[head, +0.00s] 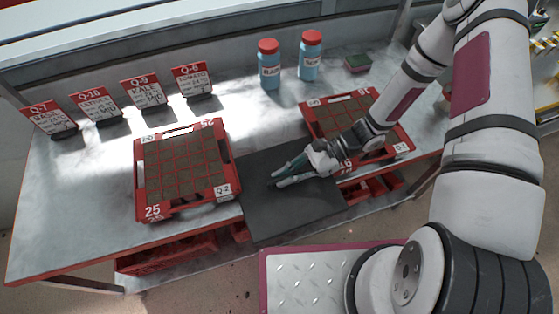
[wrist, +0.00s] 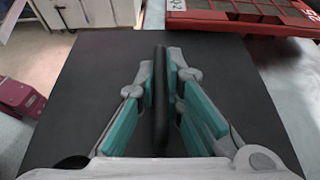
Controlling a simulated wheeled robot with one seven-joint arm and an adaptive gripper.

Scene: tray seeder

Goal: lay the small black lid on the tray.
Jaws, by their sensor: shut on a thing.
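My gripper (head: 271,184) is shut on a thin black piece (wrist: 160,100), seen edge-on between the teal fingers in the wrist view; it looks like the small black lid. In the head view the piece is hard to make out. My gripper is over a dark flat panel (head: 300,213) between two red-framed seedling trays. The left tray (head: 234,163), marked 25 and Q-2, holds brown soil cells; its edge also shows top right in the wrist view (wrist: 220,20). The right tray (head: 310,123) is partly hidden behind my arm.
Several red-topped sign cards (head: 99,107) stand along the back left. Red crates (head: 165,255) sit under the bench. The grey bench top (head: 85,195) left of the left tray is clear.

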